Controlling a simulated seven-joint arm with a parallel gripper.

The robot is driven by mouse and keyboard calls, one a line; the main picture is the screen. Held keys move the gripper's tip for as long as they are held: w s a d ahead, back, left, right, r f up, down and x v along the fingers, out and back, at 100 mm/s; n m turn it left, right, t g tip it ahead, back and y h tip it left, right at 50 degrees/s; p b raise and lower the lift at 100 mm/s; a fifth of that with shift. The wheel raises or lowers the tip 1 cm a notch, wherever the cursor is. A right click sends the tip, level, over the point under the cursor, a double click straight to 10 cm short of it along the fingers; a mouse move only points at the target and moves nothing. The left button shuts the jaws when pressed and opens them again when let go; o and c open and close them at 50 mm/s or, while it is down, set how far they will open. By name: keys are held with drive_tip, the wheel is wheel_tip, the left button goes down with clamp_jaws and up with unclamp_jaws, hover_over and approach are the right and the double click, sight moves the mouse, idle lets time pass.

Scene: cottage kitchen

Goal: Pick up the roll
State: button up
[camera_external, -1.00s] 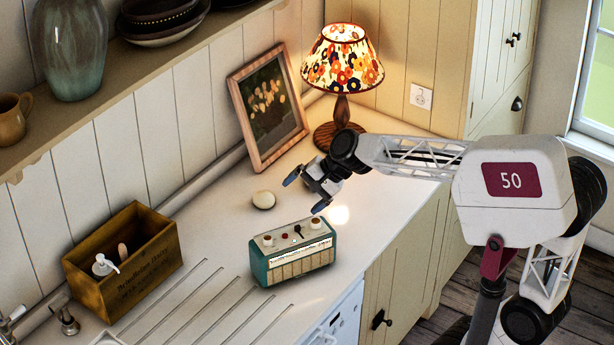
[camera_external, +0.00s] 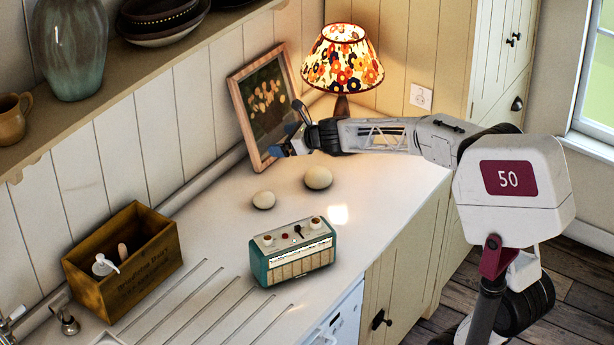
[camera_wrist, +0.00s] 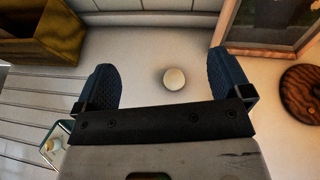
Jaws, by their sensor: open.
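Two pale, rounded pieces lie on the counter in the external view: a smaller one (camera_external: 263,199) and a larger one (camera_external: 318,177) to its right. I cannot tell which is the roll. My gripper (camera_external: 287,135) is in the air behind and above them, in front of the picture frame, open and empty. In the wrist view, one pale round piece (camera_wrist: 174,79) lies below, between the two spread blue fingers of my gripper (camera_wrist: 162,72), nearer the right finger.
A teal radio (camera_external: 293,262) stands at the counter's front. A wooden box (camera_external: 125,270) with a pump bottle is at left. A picture frame (camera_external: 240,105) leans on the wall; a lit lamp (camera_external: 342,62) stands beside it. The counter between box and pale pieces is clear.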

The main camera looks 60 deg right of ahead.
drive_tip(key=d+m, duration=0.2)
approach(270, 197)
drive_tip(key=w, duration=0.1)
drive_tip(key=w+f, duration=0.1)
drive_tip(key=w, duration=0.1)
drive_tip(key=shift+w+a+f+n, duration=0.15)
drive_tip(key=shift+a+f+n, duration=0.15)
drive_tip(key=shift+f, duration=0.1)
drive_tip(key=shift+x, duration=1.3)
drive_tip(key=shift+w, duration=0.1)
drive_tip(key=shift+x, duration=2.5)
drive_tip(key=shift+c, duration=0.4)
drive_tip(key=c, duration=0.6)
